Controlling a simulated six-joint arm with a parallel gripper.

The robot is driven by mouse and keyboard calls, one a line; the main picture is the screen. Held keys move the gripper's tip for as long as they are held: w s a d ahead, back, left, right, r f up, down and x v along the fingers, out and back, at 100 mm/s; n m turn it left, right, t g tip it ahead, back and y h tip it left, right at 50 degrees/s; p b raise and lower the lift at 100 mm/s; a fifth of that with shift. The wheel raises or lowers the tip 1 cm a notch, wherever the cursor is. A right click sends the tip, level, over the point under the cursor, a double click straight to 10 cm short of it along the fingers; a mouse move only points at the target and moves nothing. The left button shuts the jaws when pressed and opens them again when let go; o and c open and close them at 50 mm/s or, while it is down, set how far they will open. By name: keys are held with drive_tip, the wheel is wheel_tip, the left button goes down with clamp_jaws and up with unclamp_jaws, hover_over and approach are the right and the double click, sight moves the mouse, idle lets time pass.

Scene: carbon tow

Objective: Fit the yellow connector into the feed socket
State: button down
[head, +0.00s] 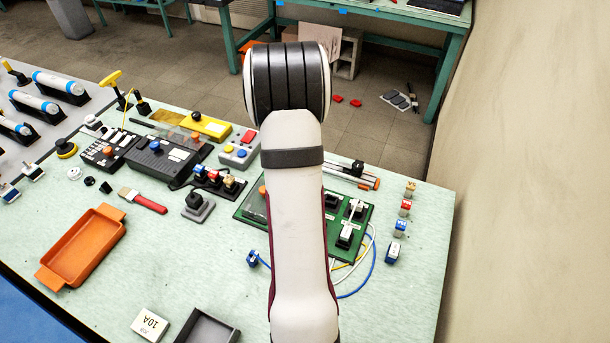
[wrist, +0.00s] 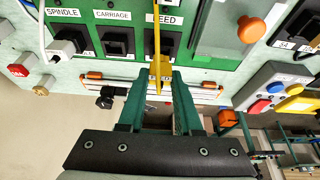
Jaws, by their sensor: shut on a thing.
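In the wrist view, my gripper (wrist: 160,78) is shut on the yellow connector (wrist: 160,68), which sits between the green fingertips. A yellow cable (wrist: 156,25) runs from it up the picture, across the feed socket. The feed socket (wrist: 170,42) is a black square under the FEED label on the green panel (wrist: 85,8), partly covered by the cable. The connector appears just below the socket in the picture; the gap in depth is unclear. In the head view, my arm hides my gripper, the connector and part of the green panel (head: 358,215).
The carriage socket (wrist: 117,42) looks empty beside the feed socket; a plug with a white cable sits at the spindle socket (wrist: 70,42). An orange knob (wrist: 250,30) stands right of the sockets. Several small connector blocks (head: 400,228) stand along the bench's right side. An orange tray (head: 108,220) lies left.

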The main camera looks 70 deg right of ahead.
drive_tip(key=shift+f, duration=1.3)
drive_tip(key=c, duration=0.5)
unclamp_jaws()
drive_tip(key=v, duration=1.5)
drive_tip(key=shift+a+r, duration=0.1)
drive_tip(key=shift+r, duration=0.25)
